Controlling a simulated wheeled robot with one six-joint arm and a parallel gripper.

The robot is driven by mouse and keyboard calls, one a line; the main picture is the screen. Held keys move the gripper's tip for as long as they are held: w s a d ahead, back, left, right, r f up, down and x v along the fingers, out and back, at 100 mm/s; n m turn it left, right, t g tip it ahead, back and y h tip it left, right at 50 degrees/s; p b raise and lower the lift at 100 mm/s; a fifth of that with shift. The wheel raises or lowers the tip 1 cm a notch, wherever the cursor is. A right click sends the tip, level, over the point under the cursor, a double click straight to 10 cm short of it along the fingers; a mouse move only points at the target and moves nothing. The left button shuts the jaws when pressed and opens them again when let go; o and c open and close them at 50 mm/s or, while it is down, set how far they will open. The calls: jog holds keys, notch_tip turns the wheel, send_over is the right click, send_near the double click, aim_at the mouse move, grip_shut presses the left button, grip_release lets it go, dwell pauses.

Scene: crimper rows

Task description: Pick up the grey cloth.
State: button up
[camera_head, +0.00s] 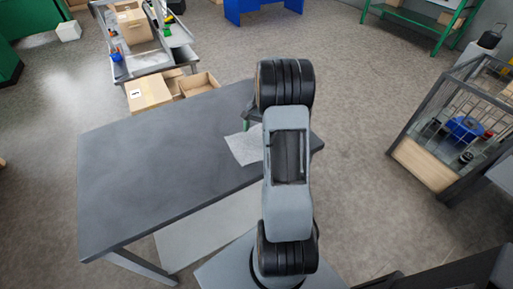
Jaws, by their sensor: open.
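The grey cloth (244,148) is a light grey, flat piece lying near the right end of the dark grey table (160,165). Its left part shows in the head view; my arm covers its right part. My arm stands upright in the picture, in front of the table's right end. My gripper cannot be made out; it seems hidden behind my arm. A small dark and greenish part shows just left of my arm's upper joint, above the cloth, and I cannot tell what it is.
The rest of the tabletop is bare. Open cardboard boxes (150,92) stand behind the table, beside a metal cart (155,62) with items. A grey barred rack (425,165) with a blue object stands at the right. Floor between table and rack is clear.

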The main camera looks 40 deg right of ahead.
jog(key=shift+b+x, duration=0.5)
jog(key=shift+x, duration=0.9)
jog(key=c, duration=1.4)
jog(key=shift+c, duration=0.8)
notch_tip(320, 180, up, 12)
jog(key=p, duration=0.9)
jog(key=shift+r+p, duration=0.1)
jog(key=shift+p, duration=0.3)
grip_shut()
